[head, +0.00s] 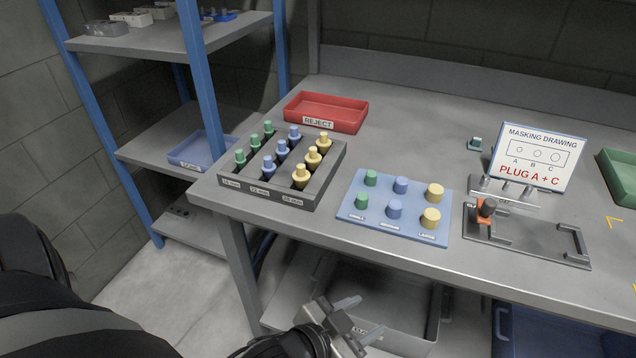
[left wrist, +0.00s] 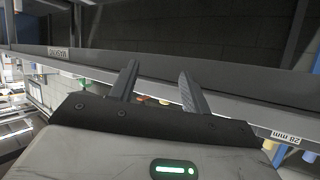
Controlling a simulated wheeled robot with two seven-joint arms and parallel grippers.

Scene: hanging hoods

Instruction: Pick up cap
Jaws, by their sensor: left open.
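Several stepped plugs or caps in green, blue and yellow stand in a grey rack (head: 330,165) with size labels. Two green caps (head: 371,178), two blue caps (head: 401,185) and two yellow caps (head: 431,218) stand on a blue board (head: 352,208). My left gripper (head: 360,318) is open and empty, in front of and below the table's front edge, apart from the caps. In the left wrist view its two fingers (left wrist: 159,68) are spread, with a grey edge behind them. My right gripper is not in view.
A red REJECT tray (head: 325,112) lies behind the rack. A sign (head: 537,160) reads "PLUG A + C" above a clamp fixture (head: 525,240). A green tray (head: 620,175) is at right. A grey bin (head: 405,342) stands below the table. The table's back middle is clear.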

